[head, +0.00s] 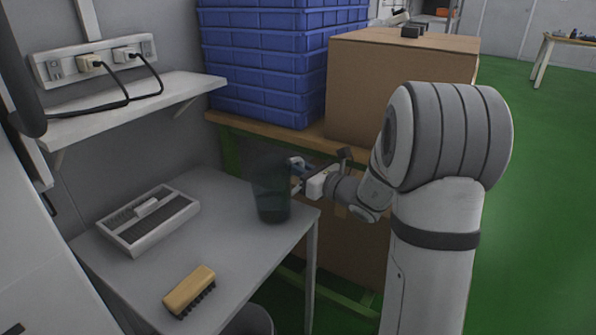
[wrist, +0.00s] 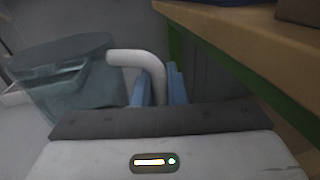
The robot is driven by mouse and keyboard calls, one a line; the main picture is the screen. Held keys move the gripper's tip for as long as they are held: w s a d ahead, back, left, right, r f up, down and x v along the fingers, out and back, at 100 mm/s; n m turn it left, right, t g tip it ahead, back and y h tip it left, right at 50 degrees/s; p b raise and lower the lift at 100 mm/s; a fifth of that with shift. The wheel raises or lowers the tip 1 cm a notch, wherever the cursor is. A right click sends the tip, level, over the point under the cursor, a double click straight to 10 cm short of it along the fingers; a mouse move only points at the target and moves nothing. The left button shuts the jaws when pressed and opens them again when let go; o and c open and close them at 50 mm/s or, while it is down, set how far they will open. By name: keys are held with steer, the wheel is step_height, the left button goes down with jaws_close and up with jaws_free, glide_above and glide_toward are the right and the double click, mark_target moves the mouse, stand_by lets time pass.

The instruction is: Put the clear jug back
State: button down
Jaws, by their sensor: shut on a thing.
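The clear jug (head: 271,192) is a see-through dark container at the right side of the small grey table (head: 228,262). I cannot tell whether its base touches the table top. In the wrist view the jug (wrist: 75,80) is at the left, with a pale curved handle (wrist: 140,60) reaching right. My gripper (head: 299,174) is at the jug's right side in the head view. In the wrist view its blue fingers (wrist: 160,88) are shut on the handle.
A grey-white device (head: 149,217) and a wooden brush (head: 190,291) lie on the table. A wall shelf (head: 130,106) is above. Blue crates (head: 262,60) and a cardboard box (head: 400,85) stand on a wooden bench behind. Green floor is open at the right.

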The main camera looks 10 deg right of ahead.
steer(key=c, duration=1.9)
jaws_free()
steer(key=shift+f, duration=0.1)
steer(key=o, duration=0.4)
steer(key=shift+o, duration=0.2)
